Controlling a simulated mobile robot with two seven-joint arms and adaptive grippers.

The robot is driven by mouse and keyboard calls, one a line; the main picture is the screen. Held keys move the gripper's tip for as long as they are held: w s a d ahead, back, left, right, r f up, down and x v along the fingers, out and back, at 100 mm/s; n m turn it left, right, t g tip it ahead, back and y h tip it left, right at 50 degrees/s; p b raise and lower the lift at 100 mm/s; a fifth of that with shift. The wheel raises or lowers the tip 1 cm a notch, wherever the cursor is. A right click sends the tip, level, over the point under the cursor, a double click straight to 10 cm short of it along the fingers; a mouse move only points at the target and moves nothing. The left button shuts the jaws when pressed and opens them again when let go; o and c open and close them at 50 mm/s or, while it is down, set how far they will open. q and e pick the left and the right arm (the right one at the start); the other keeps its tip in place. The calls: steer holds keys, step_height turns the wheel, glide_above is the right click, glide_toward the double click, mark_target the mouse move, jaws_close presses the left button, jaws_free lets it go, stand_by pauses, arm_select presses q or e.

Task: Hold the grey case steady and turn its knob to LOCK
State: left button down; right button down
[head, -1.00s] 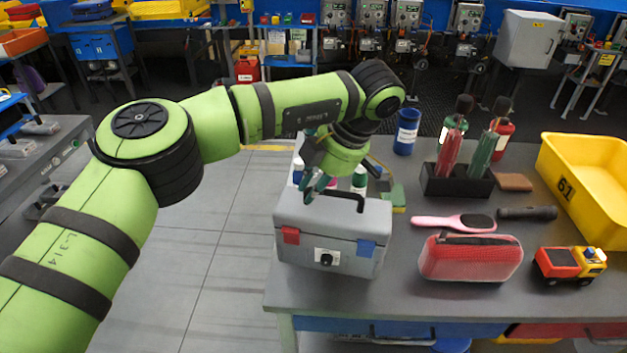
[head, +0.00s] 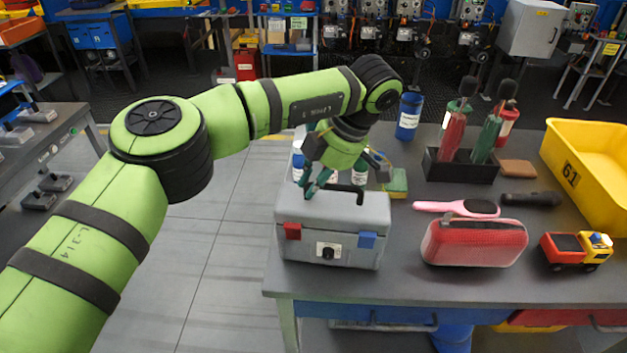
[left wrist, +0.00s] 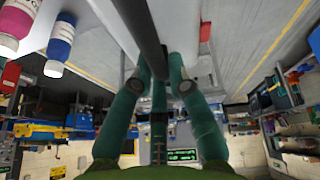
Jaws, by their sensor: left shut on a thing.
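The grey case (head: 345,215) stands upright and closed near the table's front left corner. Its front shows a small dark knob (head: 328,251) on a white plate, between a red latch (head: 292,231) and a blue latch (head: 367,240). The knob's marking is too small to read. My left gripper (head: 314,187) is at the top of the case, shut on its dark handle (head: 347,189). In the left wrist view the green fingers (left wrist: 160,88) stand on either side of the dark handle bar (left wrist: 146,35). My right gripper is not in view.
Bottles stand behind the case, with a sponge (head: 397,184) to their right. A red pouch (head: 474,245) and a pink brush (head: 457,209) lie right of the case. Farther right are a toy truck (head: 575,250) and a yellow bin (head: 590,150). Table before the case is bare.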

arm_select(q)
steer(key=shift+w+n, duration=0.1)
steer(key=shift+n, duration=0.2)
steer(key=shift+f, duration=0.3)
steer(key=c, duration=1.4)
jaws_free()
steer(key=shift+o, duration=0.2)
jaws_close()
